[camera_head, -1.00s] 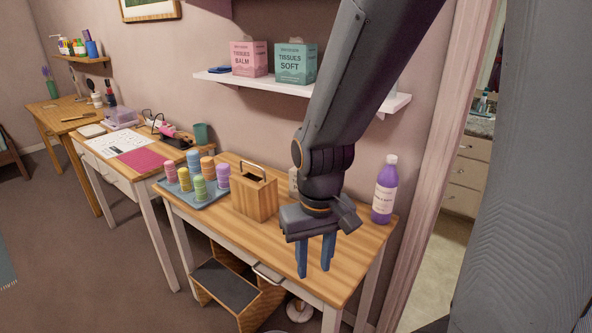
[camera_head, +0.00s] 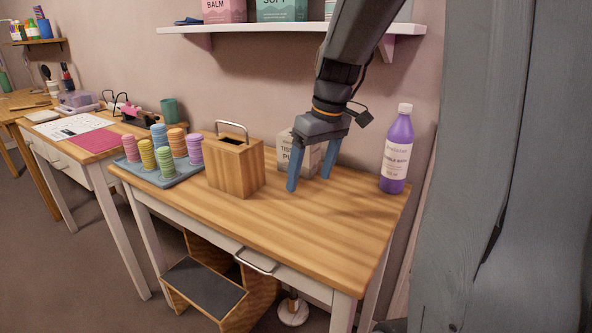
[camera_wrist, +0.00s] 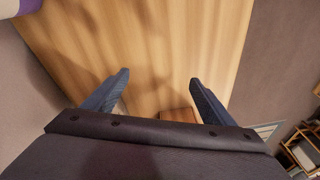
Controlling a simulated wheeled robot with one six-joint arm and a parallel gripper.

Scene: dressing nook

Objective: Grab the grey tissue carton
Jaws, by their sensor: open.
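The grey tissue carton (camera_head: 311,158) stands upright at the back of the wooden table, near the wall. My gripper and its blue fingers partly cover it in the head view. My gripper (camera_head: 308,181) is open, fingers pointing down, in front of the carton and apparently above the tabletop. I cannot tell the exact gap between fingers and carton. In the wrist view my open gripper (camera_wrist: 160,77) has only bare tabletop between its fingertips; I cannot make out the carton there.
A wooden box with a metal handle (camera_head: 235,168) stands left of the carton. A purple bottle (camera_head: 397,150) stands to the right. A tray (camera_head: 180,177) holds several coloured spools. A white shelf (camera_head: 290,28) hangs above. The table's front (camera_head: 300,236) is clear.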

